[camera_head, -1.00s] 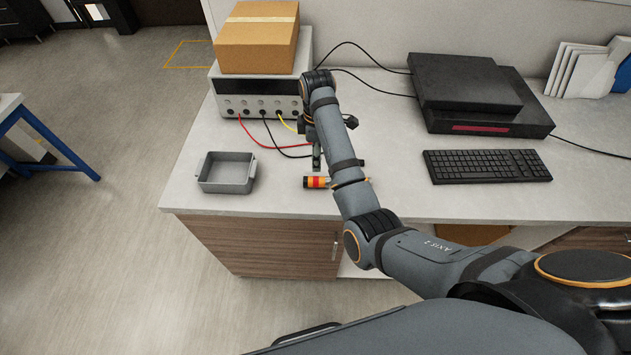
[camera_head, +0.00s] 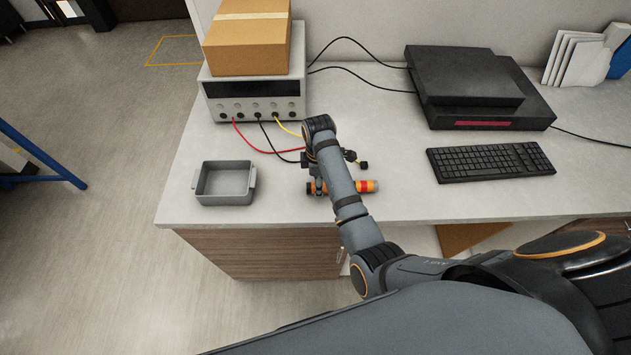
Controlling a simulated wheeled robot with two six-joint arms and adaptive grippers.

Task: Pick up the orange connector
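The orange connector (camera_head: 367,186) lies on or just above the white worktop, left of the keyboard. It is a short cylinder with a red band near its right end. My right arm crosses in front and hides its middle. My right gripper (camera_head: 318,186) points down at the left part of the connector, overlapping it in the picture. The fingers are small and partly hidden, so I cannot tell whether they are closed on it. My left gripper is out of view.
A grey open tray (camera_head: 225,198) stands empty near the worktop's left front corner. A power supply (camera_head: 257,103) with red, black and yellow cables carries a cardboard box (camera_head: 248,42). A keyboard (camera_head: 490,161) and black equipment (camera_head: 478,105) stand to the right.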

